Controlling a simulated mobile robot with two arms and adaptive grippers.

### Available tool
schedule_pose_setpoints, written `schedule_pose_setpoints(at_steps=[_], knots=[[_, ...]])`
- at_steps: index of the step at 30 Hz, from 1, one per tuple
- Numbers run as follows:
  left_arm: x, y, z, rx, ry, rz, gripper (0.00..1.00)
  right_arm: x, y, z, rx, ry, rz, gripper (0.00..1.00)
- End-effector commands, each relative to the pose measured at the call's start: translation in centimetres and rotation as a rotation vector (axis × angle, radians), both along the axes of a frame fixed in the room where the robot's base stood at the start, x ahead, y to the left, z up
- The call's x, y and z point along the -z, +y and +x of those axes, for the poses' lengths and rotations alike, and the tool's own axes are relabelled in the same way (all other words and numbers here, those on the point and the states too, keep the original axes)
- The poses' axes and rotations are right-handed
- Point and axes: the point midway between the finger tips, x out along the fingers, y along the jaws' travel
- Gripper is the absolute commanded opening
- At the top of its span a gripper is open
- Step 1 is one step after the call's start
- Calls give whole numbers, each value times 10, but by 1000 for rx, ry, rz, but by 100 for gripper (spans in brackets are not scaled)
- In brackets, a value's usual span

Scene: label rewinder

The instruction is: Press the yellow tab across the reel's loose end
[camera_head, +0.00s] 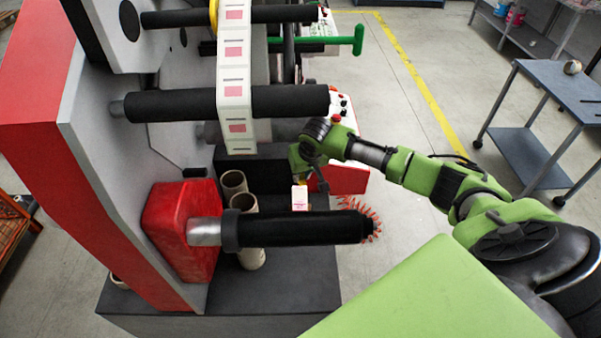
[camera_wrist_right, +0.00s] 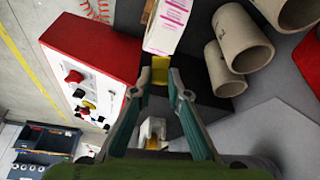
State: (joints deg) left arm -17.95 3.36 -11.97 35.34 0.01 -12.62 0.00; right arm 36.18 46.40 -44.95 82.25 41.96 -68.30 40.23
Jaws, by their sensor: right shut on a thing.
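My right gripper (camera_wrist_right: 160,78) is shut on the yellow tab (camera_wrist_right: 160,69), which sits between its fingertips in the right wrist view. The reel (camera_wrist_right: 168,24), white with pink labels, is just beyond the tab at the top of that view. The tab's end appears close to its lower edge; I cannot tell whether they touch. In the head view my right gripper (camera_head: 308,172) reaches in behind the lower black spindle, and part of the reel (camera_head: 300,198) shows below it. The reel's loose end cannot be made out. My left gripper is not in view.
The lower black spindle (camera_head: 295,229) sticks out in front of the reel. Cardboard cores (camera_wrist_right: 240,38) stand beside it. A label web (camera_head: 236,75) runs over upper rollers. A red-edged control panel (camera_wrist_right: 95,65) is close by. The floor to the right has free room near a cart (camera_head: 550,110).

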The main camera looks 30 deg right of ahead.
Motion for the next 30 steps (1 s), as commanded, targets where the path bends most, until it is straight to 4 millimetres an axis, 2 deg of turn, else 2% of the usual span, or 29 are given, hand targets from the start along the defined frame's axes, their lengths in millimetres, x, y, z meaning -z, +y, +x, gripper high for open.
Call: schedule_pose_setpoints(at_steps=[7,11,19,23,30], knots=[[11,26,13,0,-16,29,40,19,0,0,0,0,0,9],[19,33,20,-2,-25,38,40,26,0,0,-1,0,-1,9],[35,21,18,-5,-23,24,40,40,0,0,-1,0,0,9],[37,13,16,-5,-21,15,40,47,0,0,0,1,0,9],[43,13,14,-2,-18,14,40,59,1,0,0,0,1,9]])
